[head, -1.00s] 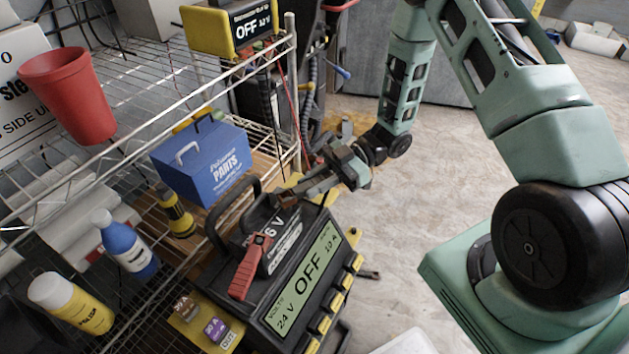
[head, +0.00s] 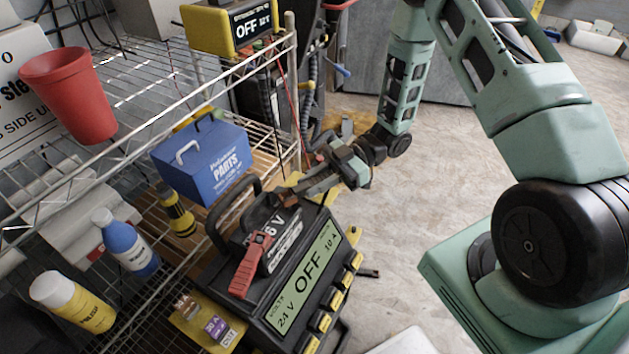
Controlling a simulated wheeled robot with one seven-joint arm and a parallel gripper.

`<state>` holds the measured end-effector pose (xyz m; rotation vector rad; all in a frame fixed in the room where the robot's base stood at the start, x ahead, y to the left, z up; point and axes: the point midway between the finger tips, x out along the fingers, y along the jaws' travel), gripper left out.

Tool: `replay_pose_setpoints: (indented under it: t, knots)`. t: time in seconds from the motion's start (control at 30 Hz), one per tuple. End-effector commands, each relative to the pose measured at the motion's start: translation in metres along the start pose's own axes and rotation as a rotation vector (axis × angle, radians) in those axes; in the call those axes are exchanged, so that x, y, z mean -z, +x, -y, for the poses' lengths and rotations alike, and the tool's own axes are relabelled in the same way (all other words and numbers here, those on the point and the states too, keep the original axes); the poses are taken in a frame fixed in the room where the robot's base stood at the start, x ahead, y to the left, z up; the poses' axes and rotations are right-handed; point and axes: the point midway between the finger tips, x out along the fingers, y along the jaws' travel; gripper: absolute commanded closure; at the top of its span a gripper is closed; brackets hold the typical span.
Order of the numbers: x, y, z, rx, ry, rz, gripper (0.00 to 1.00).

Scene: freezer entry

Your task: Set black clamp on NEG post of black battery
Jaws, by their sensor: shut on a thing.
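The black battery (head: 280,240), marked 6 V, sits on top of the charger (head: 310,270), whose display reads OFF and 24 V. A red clamp (head: 248,265) lies along the battery's near left side, its upper end at the battery's top. My gripper (head: 318,180) is just beyond the battery's upper right corner. It is shut on a dark, slim thing at its tip, which looks like the black clamp (head: 297,190). The NEG post is hidden or too small to make out, so I cannot tell whether the clamp touches it.
A black carry handle (head: 222,210) rises beside the battery. A wire shelf at the left holds a blue parts box (head: 200,160), a red cup (head: 72,92), a blue bottle (head: 125,240) and a yellow bottle (head: 72,303).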

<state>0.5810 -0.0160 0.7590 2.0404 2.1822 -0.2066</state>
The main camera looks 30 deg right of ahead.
Motion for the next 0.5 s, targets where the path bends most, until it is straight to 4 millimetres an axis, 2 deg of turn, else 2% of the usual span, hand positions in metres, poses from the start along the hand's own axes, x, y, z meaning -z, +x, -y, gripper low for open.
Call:
replay_pose_setpoints:
  t: [0.5]
  knots:
    - [-0.0109, 0.0023, -0.0001, 0.0, 0.0, -0.001, 1.0]
